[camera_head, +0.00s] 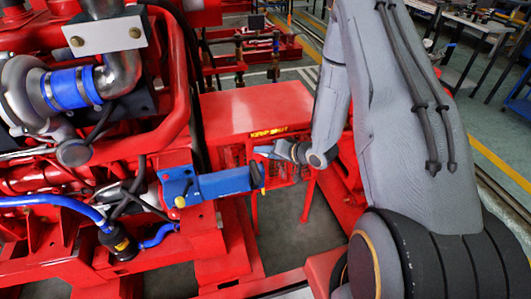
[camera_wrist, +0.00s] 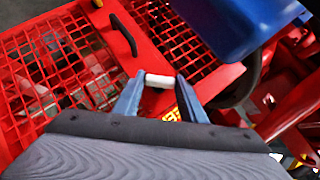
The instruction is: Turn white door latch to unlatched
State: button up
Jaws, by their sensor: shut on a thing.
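The white door latch (camera_wrist: 160,80) is a short white bar at the edge of a red mesh door (camera_wrist: 60,75) in the wrist view. My gripper (camera_wrist: 159,84) has its blue fingers closed on the latch, one at each end of it. In the head view my gripper (camera_head: 264,149) is at the front of the red guard box (camera_head: 255,106), just below its yellow label. The latch is too small or hidden to make out there. The wrist view does not clearly show which way the latch is turned.
A blue box (camera_head: 222,183) with a dark end sticks out close below my gripper, and also fills the wrist view's upper right (camera_wrist: 235,22). The red engine (camera_head: 95,150) is at left.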

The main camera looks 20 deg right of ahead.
jog(key=n+h, duration=0.1)
jog(key=h, duration=0.1)
jog(key=n+h, duration=0.1)
jog(key=h, duration=0.1)
jog(key=a+n+h, duration=0.1)
jog(key=h, duration=0.1)
jog(key=shift+r+n+g+p, duration=0.2)
jog(key=shift+n+g+p, duration=0.1)
jog(key=shift+h, duration=0.3)
dwell(0.4)
jog(key=o, duration=1.1)
jog(key=shift+c, duration=0.2)
jog(key=shift+r+b, duration=0.7)
jog(key=shift+r, duration=4.3)
